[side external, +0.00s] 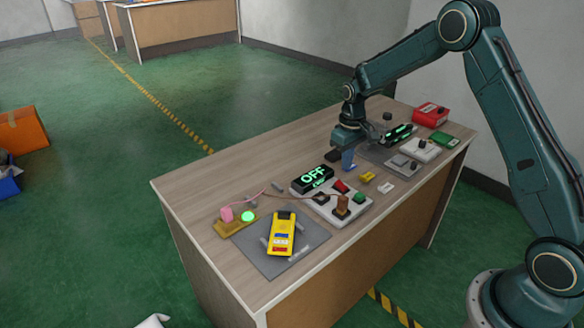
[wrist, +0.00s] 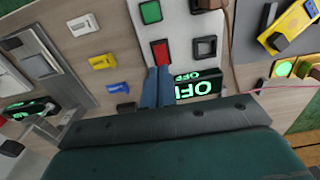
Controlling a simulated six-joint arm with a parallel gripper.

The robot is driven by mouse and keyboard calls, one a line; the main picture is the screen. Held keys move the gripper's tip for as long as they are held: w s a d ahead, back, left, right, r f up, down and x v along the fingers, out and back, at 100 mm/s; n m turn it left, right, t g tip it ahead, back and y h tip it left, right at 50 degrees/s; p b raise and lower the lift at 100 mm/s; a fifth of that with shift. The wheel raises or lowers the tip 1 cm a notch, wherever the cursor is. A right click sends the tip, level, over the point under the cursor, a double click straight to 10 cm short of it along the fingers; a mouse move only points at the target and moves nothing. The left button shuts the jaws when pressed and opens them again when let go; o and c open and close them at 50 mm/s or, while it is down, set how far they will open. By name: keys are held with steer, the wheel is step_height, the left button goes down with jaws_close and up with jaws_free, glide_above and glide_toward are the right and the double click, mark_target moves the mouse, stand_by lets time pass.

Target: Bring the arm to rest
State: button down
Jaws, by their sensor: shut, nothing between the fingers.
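My gripper (side external: 348,162) is above the middle of the wooden table, with its slim blue fingers together and pointing down, holding nothing. In the wrist view the shut fingers (wrist: 157,88) appear just below the red switch (wrist: 160,52) and beside a black display reading OFF (wrist: 198,86). Whether the fingertips touch anything is not clear. In the side view the OFF display (side external: 313,179) stands left of the gripper, on the back of a white panel (side external: 330,213). The panel also carries a red switch (side external: 341,186), a green button (side external: 359,197) and a brown upright piece (side external: 342,205).
A yellow meter (side external: 282,233) lies on a grey mat at the table's near left, beside a glowing green lamp (side external: 248,217). Small yellow (side external: 367,176) and white (side external: 386,188) blocks lie right of the panel. A red box (side external: 430,114) is at the far right.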

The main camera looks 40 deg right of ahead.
steer(key=shift+r, duration=0.15)
steer(key=s+a+r+t, duration=0.1)
steer(key=s+a+r, duration=0.4)
steer(key=r, duration=0.4)
steer(key=s+a+r+t, duration=0.2)
steer(key=s+r, duration=0.5)
steer(key=r, duration=0.3)
steer(key=s+a+r+t, duration=0.1)
steer(key=s+a+r, duration=0.1)
steer(key=s, duration=0.8)
steer(key=s+a+r+t, duration=0.1)
steer(key=s+a, duration=0.2)
steer(key=s, duration=0.7)
steer(key=shift+a+r+t, duration=0.25)
steer(key=shift+r+t, duration=0.05)
steer(key=shift+r, duration=0.05)
